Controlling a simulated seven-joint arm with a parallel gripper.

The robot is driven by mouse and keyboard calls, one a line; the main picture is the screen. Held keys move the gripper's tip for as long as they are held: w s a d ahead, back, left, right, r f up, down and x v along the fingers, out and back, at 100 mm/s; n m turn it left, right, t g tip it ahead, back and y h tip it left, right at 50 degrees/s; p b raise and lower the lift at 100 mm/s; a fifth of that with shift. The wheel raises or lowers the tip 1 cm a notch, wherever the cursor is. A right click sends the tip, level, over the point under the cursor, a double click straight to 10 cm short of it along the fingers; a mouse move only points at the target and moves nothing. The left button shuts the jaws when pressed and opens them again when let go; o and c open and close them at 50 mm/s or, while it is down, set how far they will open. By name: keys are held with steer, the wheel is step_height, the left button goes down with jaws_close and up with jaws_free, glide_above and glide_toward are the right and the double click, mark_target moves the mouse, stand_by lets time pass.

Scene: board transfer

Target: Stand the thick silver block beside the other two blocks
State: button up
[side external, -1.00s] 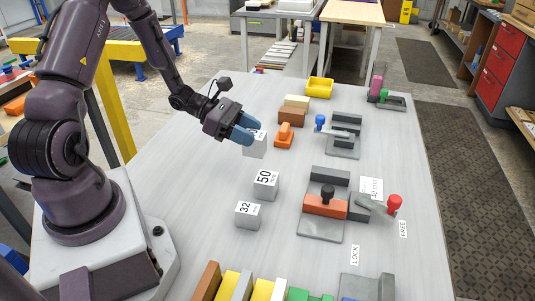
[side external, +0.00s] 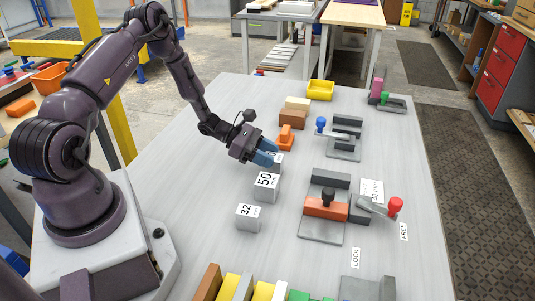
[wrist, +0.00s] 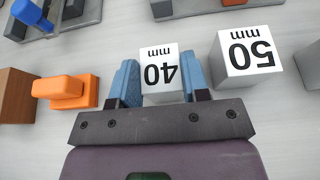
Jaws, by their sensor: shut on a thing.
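My gripper (side external: 268,154) has blue fingers shut on a silver block marked 40 mm; in the wrist view the block (wrist: 161,76) sits upright between the fingertips (wrist: 161,84). In the side view the fingers hide most of it, and I cannot tell whether its base touches the table. A silver block marked 50 (side external: 265,188) stands just in front of it; in the wrist view this 50 mm block (wrist: 245,62) is to its right, with a narrow gap between. A block marked 32 (side external: 248,217) stands nearer the camera, in line with the 50 block.
An orange block-shaped piece (side external: 286,138) lies behind my gripper, with a brown block (side external: 292,119) beyond. A clamp fixture with a red knob (side external: 395,204) stands to the right of the silver blocks. Coloured bars (side external: 232,285) line the front edge. The table left of the blocks is clear.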

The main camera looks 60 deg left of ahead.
steer(key=o, duration=1.1)
steer(key=shift+f, duration=0.1)
